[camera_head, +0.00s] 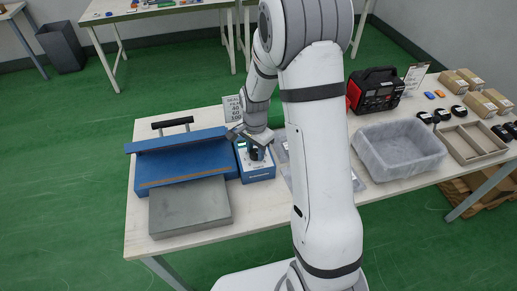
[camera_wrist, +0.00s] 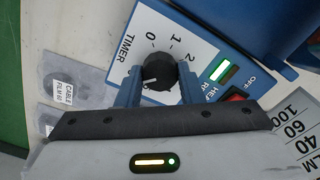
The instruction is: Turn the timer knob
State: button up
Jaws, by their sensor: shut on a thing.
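The timer knob (camera_wrist: 157,74) is a round black knob on a white panel in the wrist view. The panel is marked TIMER with a scale showing 0, 1 and 2. The knob's white pointer mark lies near its lower left edge, away from the 0. My gripper (camera_wrist: 158,88) is shut on the knob, with one blue-grey finger on each side. In the head view my gripper (camera_head: 254,147) is over the small blue control box (camera_head: 258,172) and hides most of its top. The box stands beside the blue sealer (camera_head: 180,160).
A red switch (camera_wrist: 236,96) and a green lit indicator (camera_wrist: 229,75) sit near the knob. A grey block (camera_head: 190,207) lies in front of the sealer. A sign (camera_head: 232,108) stands behind the box. A grey bin (camera_head: 398,151) and a red-black device (camera_head: 375,91) are to the right.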

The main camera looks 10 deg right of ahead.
jog(key=shift+c, duration=0.7)
jog(key=shift+d, duration=0.2)
jog(key=shift+f, duration=0.1)
jog(key=shift+a+n, duration=0.15)
jog(key=shift+n, duration=0.15)
